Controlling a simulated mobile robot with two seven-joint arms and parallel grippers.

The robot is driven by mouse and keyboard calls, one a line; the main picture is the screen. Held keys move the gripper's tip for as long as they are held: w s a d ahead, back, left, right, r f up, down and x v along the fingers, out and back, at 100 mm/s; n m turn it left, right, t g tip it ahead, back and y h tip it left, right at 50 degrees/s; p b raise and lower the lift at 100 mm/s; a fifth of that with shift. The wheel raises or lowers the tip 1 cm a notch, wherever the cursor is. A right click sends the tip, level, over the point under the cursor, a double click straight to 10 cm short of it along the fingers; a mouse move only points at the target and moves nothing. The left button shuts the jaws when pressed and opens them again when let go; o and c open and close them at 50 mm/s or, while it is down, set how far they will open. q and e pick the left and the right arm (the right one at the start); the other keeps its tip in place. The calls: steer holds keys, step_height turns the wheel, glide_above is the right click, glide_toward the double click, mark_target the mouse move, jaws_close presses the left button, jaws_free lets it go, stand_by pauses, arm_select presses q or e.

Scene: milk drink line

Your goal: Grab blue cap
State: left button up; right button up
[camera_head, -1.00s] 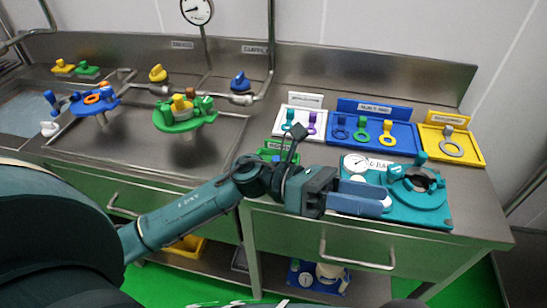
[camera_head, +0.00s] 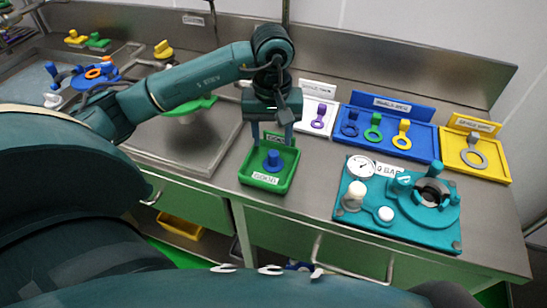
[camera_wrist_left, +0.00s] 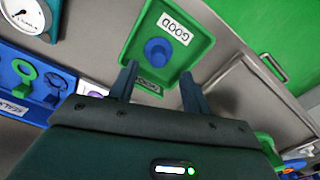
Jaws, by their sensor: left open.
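The blue cap (camera_head: 272,160) stands in a green tray (camera_head: 265,181) labelled GOOD on the steel counter. It also shows in the left wrist view (camera_wrist_left: 158,51), inside the tray and beyond the fingertips. My left gripper (camera_head: 272,138) is open and empty, pointing down over the back part of the tray. In the left wrist view its two fingers (camera_wrist_left: 160,80) are spread apart, with the cap a little ahead of the gap between them and not touched. My right gripper does not show.
A teal fixture plate (camera_head: 345,215) with a gauge and a ring clamp lies to the right of the tray. White, blue (camera_head: 422,149) and yellow (camera_head: 497,173) trays with coloured rings stand behind it. A sink with coloured valves lies to the left. Bare counter lies between tray and fixture.

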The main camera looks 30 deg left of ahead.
mark_target(273, 153)
arm_select(q)
steer(key=shift+w+f+p, duration=0.15)
steer(key=shift+f+p, duration=0.45)
steer(key=shift+f, duration=2.7)
steer(key=c, duration=0.8)
